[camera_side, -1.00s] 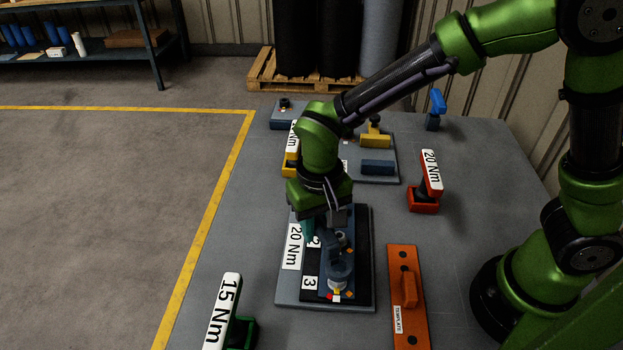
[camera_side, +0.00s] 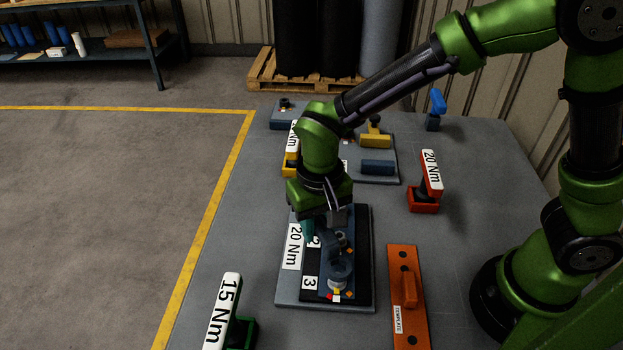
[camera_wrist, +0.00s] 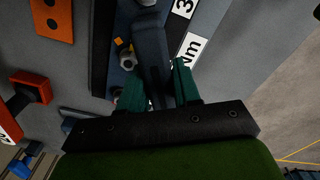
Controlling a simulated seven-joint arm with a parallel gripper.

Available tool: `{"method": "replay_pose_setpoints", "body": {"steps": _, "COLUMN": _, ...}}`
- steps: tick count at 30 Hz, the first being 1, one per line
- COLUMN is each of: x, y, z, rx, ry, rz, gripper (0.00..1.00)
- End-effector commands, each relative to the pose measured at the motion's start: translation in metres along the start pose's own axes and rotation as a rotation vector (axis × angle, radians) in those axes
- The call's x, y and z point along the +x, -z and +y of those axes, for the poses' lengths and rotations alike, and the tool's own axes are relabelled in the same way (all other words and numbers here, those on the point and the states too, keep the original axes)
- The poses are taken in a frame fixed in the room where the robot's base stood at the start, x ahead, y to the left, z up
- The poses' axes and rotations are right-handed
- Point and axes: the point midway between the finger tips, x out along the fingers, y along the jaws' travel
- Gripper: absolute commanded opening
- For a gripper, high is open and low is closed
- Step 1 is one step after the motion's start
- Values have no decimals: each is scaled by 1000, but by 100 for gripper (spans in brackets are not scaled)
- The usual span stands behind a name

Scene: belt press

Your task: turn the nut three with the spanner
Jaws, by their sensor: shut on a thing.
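My gripper (camera_side: 326,222) is low over the far part of the black plate. In the wrist view its teal fingers (camera_wrist: 157,72) are shut on the dark blue-grey spanner (camera_wrist: 150,42). In the side view the spanner's head (camera_side: 341,270) lies near the label "3" (camera_side: 310,283). A pale round part with yellow, seemingly nut three (camera_side: 337,286), shows at the near side of that head. I cannot tell whether the head is seated around it. Another nut (camera_wrist: 127,59) shows beside the spanner in the wrist view. My gripper hides part of the spanner's handle.
The plate carries a "20 Nm" label (camera_side: 293,246). An orange template (camera_side: 408,296) lies to its right. A red tool marked 20 Nm (camera_side: 430,181) stands beyond, a green one marked 15 Nm (camera_side: 224,310) at front left. Yellow and blue blocks (camera_side: 376,155) stand behind.

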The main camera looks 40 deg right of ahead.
Motion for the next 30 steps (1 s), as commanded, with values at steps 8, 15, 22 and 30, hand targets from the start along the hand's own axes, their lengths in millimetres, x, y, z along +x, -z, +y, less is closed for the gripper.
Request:
{"method": "replay_pose_setpoints", "body": {"steps": 8, "x": 4, "y": 0, "z": 0, "rx": 0, "ry": 1, "rz": 1, "gripper": 0}}
{"method": "replay_pose_setpoints", "body": {"steps": 15, "x": 8, "y": 0, "z": 0, "rx": 0, "ry": 0, "rz": 0, "gripper": 0}}
{"method": "replay_pose_setpoints", "body": {"steps": 22, "x": 11, "y": 0, "z": 0, "rx": 0, "ry": 0, "rz": 0, "gripper": 0}}
{"method": "replay_pose_setpoints", "body": {"steps": 30, "x": 15, "y": 0, "z": 0, "rx": 0, "ry": 0, "rz": -1, "gripper": 0}}
